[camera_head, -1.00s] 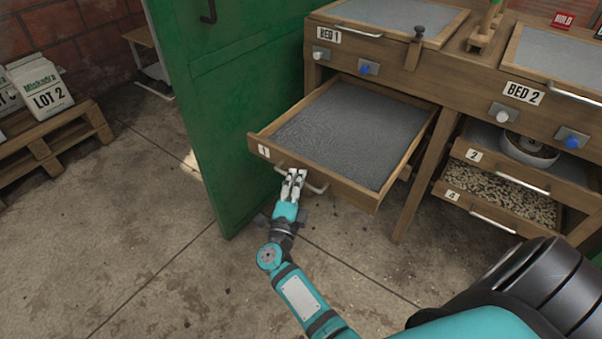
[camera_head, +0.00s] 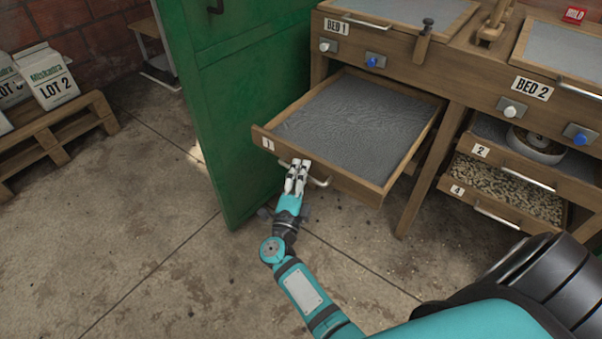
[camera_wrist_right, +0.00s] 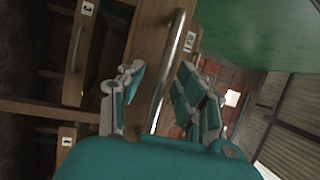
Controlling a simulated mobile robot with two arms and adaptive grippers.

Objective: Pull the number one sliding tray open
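The number one tray (camera_head: 268,136) is a wooden drawer with a grey mesh bed, under the BED 1 table. It stands well out from its frame. Its metal bar handle (camera_head: 320,183) is on the front board and also shows in the right wrist view (camera_wrist_right: 176,45). My right gripper (camera_head: 297,176) is at the left-middle part of this handle. In the wrist view its fingers (camera_wrist_right: 160,95) are spread on both sides of the bar, with gaps visible, so it looks open around the handle. My left gripper is not in view.
A green door panel (camera_head: 215,110) stands close left of the tray. Trays 2 (camera_head: 545,178) and 4 (camera_head: 510,208) are at the right under BED 2. A pallet (camera_head: 60,135) with sacks is far left. The concrete floor before the tray is clear.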

